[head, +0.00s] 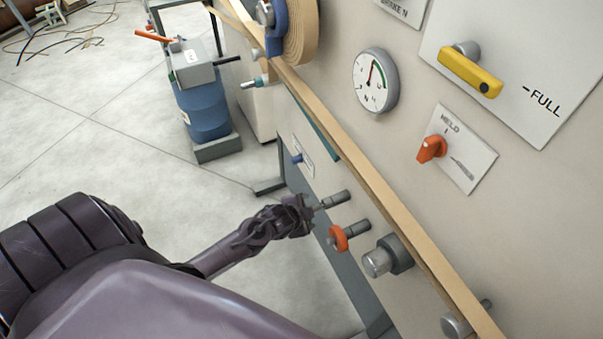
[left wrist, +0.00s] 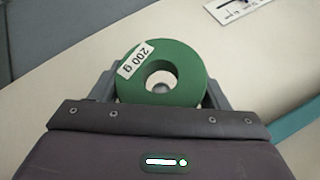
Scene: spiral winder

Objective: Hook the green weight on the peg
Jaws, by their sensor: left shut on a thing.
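My left gripper (head: 304,210) is low in front of the machine panel, at the near end of a grey peg (head: 334,200). In the left wrist view, the green ring weight (left wrist: 184,62), marked "200 g", sits between the grey fingers of my left gripper (left wrist: 162,88), which are shut on it. A rounded grey end shows in the weight's hole; I cannot tell whether it enters the hole. The weight cannot be made out in the head view, where the gripper hides it. My right gripper is not in view.
An orange ring (head: 338,238) sits on a second peg just below. A metal roller (head: 379,262) and a tan strip (head: 375,190) run close by on the panel. A blue peg (head: 297,158) is above. Open floor (head: 100,150) lies to the left.

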